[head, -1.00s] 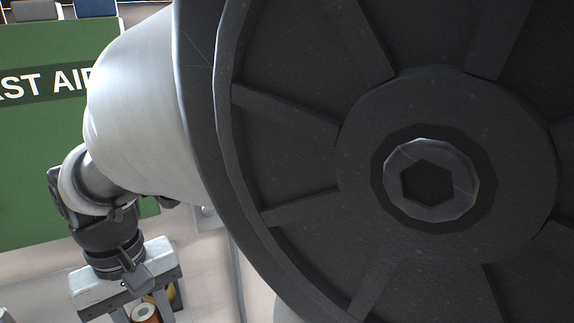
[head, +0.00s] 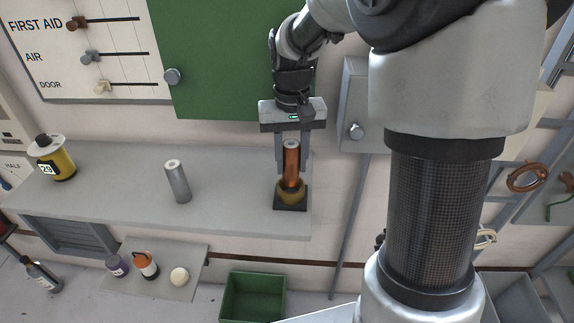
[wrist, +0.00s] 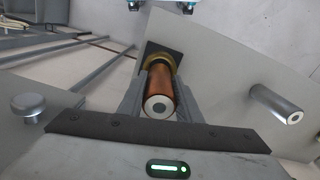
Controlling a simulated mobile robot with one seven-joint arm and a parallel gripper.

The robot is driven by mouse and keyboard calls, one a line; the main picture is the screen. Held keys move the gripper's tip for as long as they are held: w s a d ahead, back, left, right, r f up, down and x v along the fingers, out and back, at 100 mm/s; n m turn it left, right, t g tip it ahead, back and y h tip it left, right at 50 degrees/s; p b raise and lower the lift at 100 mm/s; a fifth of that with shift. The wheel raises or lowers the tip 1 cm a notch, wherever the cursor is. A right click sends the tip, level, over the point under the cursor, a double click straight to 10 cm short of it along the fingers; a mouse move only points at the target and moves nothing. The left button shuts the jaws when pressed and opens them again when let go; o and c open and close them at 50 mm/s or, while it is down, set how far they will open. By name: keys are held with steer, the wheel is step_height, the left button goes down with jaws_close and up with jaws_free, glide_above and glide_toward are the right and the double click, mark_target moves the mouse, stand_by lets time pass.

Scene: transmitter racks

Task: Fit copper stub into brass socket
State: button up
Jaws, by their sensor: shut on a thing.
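The copper stub (head: 291,158) is an upright copper-coloured cylinder with a pale ringed top. My gripper (head: 293,168) points down and is shut on it, one finger on each side. The brass socket (head: 290,195) is a round brass ring on a square black base near the bench's right end. The stub's lower end meets the socket's opening in the head view; how deep it sits is hidden. In the wrist view the stub (wrist: 160,92) lies between the fingers, with the brass ring (wrist: 157,60) showing beyond its far end.
A grey cylinder (head: 177,181) stands on the bench (head: 120,170) left of the socket, with clear surface between. A green panel (head: 225,65) is behind my gripper. A green bin (head: 252,297) and a low shelf (head: 175,275) are below.

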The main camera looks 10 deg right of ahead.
mark_target(291, 174)
step_height(291, 174, down, 4)
steer(key=shift+f, duration=0.1)
steer(key=shift+f, duration=0.15)
steer(key=o, duration=1.2)
